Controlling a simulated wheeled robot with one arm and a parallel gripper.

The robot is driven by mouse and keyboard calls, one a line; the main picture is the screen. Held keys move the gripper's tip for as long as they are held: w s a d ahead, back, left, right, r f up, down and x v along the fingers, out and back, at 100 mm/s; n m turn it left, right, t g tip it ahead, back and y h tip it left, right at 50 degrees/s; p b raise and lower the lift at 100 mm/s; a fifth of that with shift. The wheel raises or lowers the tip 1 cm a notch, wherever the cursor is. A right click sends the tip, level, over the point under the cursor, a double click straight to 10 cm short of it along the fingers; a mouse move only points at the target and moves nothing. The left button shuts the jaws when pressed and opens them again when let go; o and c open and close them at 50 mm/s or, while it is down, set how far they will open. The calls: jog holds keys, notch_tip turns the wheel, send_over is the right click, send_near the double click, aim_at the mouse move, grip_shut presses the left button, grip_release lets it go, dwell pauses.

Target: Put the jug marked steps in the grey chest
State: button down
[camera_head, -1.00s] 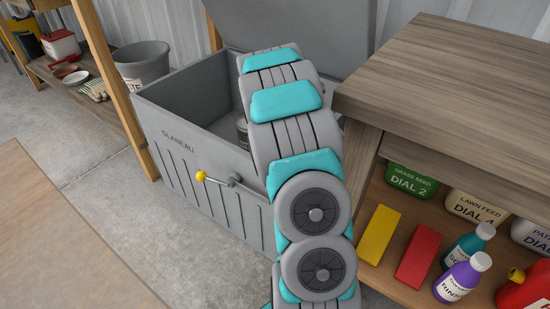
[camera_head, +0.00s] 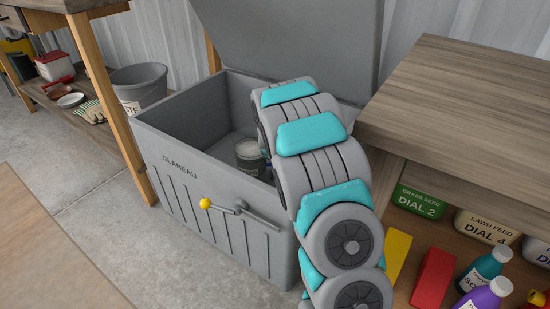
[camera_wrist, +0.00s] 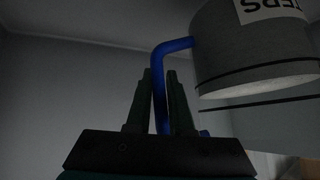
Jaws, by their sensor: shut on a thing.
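The grey chest (camera_head: 190,160), marked GLANEAU, stands with its lid (camera_head: 290,45) raised and its top open. My arm reaches over its right side into it. In the wrist view my gripper (camera_wrist: 162,78) is shut on the blue handle (camera_wrist: 178,44) of a grey jug (camera_wrist: 245,55). The jug's white label is partly cut off by the picture edge and looks turned over; its letters fit "steps". In the head view the grey jug (camera_head: 250,158) shows inside the chest opening, beside my arm. My gripper is hidden there. I cannot tell whether the jug touches the chest floor.
A wooden workbench (camera_head: 465,100) stands close right of the chest, its shelf holding tubs, bottles and red and yellow blocks. A yellow-knobbed lever (camera_head: 205,203) sticks out from the chest front. A grey bucket (camera_head: 140,87) stands behind left, near a wooden post (camera_head: 112,110).

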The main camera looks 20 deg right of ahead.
jog(key=shift+f+b, duration=0.35)
jog(key=shift+f, duration=3.2)
jog(key=shift+f, duration=0.1)
jog(key=c, duration=0.8)
grip_release()
jog(key=shift+f, duration=0.1)
jog(key=shift+s+r, duration=0.1)
jog(key=shift+r, duration=0.15)
jog(key=p+v, duration=0.1)
jog(key=v, duration=1)
jog(key=shift+s+r, duration=0.25)
jog(key=shift+a, duration=0.15)
